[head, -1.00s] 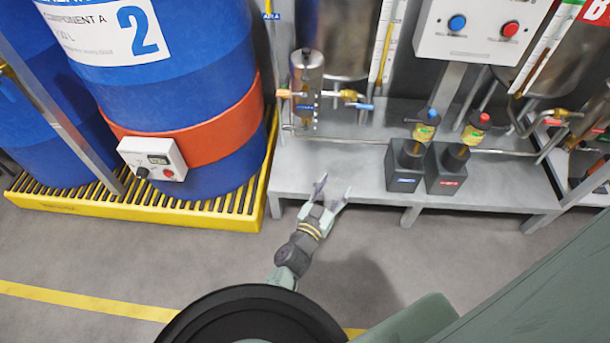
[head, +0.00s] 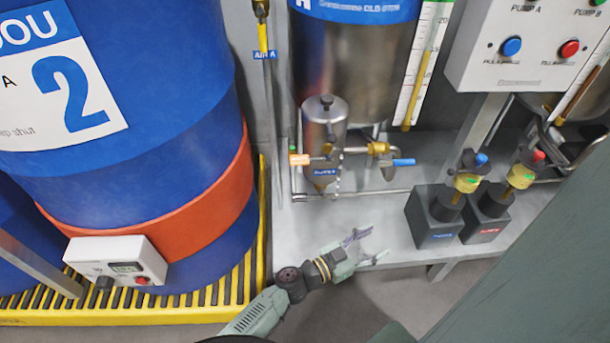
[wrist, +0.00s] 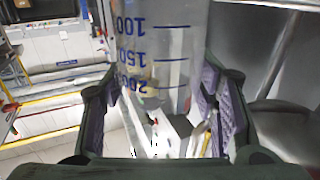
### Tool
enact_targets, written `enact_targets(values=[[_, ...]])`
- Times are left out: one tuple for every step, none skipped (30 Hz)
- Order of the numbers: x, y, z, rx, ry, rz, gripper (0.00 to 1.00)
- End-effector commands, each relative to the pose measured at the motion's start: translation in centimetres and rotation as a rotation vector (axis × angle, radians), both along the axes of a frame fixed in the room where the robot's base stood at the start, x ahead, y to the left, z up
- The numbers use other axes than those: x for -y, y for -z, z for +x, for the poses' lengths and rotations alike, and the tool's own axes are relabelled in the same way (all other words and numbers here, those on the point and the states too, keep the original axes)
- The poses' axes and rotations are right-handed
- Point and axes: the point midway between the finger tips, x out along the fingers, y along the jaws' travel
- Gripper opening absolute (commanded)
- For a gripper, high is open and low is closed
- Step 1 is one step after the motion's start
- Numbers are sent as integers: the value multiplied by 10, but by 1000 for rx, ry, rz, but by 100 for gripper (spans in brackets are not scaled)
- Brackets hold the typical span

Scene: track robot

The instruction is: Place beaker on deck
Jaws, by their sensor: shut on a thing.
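A clear beaker with blue graduation marks (wrist: 160,55) fills the middle of the wrist view, between the two finger pads. My gripper (wrist: 158,108) is shut on it, one pad against each side. In the head view my gripper (head: 368,247) appears over the front part of the grey metal deck (head: 315,225), to the left of two dark pump blocks. The beaker is see-through and can hardly be made out there. Whether it touches the deck cannot be told.
A small steel cylinder with valves (head: 325,140) stands behind my gripper. The dark pump blocks (head: 435,220) are to the right. A blue drum (head: 150,160) on a yellow grated pallet (head: 215,305) is at left. The deck between cylinder and blocks is bare.

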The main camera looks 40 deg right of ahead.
Motion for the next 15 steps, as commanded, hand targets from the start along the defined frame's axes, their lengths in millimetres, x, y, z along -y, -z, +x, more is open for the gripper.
enact_targets(values=[[0,5,-1,1,10,1,28],[0,6,0,2,12,2,28],[-2,7,4,2,13,3,28],[-4,7,8,4,13,3,28],[-6,8,13,3,14,4,28],[-10,9,22,3,12,4,28],[-12,9,28,3,12,4,28],[-16,11,36,4,11,3,28],[-20,12,46,4,12,3,28],[-23,12,53,4,11,3,28],[-27,14,61,4,12,4,28],[-31,14,70,4,12,3,28],[-34,15,78,4,12,3,28],[-37,16,86,4,12,3,28],[-41,17,95,3,11,4,28]])
